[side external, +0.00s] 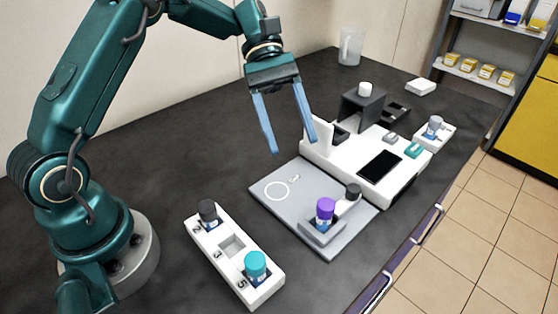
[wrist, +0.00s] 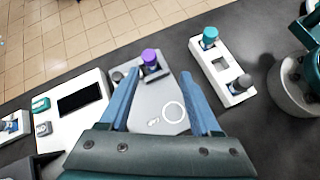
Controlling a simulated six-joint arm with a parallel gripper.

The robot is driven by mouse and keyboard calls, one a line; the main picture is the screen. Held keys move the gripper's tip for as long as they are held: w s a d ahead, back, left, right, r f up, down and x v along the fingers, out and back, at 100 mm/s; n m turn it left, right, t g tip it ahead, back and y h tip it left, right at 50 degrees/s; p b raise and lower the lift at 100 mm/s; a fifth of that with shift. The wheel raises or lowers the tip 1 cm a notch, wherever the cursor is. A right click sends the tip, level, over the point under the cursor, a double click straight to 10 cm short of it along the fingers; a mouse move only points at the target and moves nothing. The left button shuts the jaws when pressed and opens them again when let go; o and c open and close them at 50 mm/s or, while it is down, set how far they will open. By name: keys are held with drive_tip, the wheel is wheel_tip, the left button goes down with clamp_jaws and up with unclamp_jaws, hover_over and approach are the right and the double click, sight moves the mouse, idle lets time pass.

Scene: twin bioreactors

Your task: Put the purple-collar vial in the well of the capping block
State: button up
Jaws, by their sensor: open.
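The purple-collar vial (side external: 325,210) stands upright in a small grey block (side external: 318,233) at the front corner of a light grey plate; its lower end is hidden in the block. The wrist view also shows the vial (wrist: 149,58) and its block (wrist: 157,74), beyond my fingertips. My gripper (side external: 293,146) is open and empty, with its blue fingers pointing down, high above the plate and apart from the vial. I cannot tell for sure whether the small grey block is the capping block.
A white rack (side external: 262,293) holds a dark-capped vial (side external: 208,212) and a teal-capped vial (side external: 255,264), with an empty square well between. A black-capped item (side external: 353,191) stands close behind the purple vial. A white instrument (side external: 345,165) lies behind the plate (side external: 262,205), whose ring-marked part is clear.

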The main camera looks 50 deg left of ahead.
drive_tip(key=s+a+r+m+t+y, duration=0.1)
drive_tip(key=s+a+m+t+y, duration=0.1)
drive_tip(key=s+m+t+y, duration=0.2)
drive_tip(key=s+a+r+m+t+y, duration=0.1)
drive_tip(key=s+a+m+t+y, duration=0.2)
drive_tip(key=s, duration=0.7)
drive_tip(key=m+t+y, duration=0.2)
drive_tip(key=m, duration=0.2)
drive_tip(key=shift+s+r+m, duration=0.3)
drive_tip(key=shift+s+r, duration=0.05)
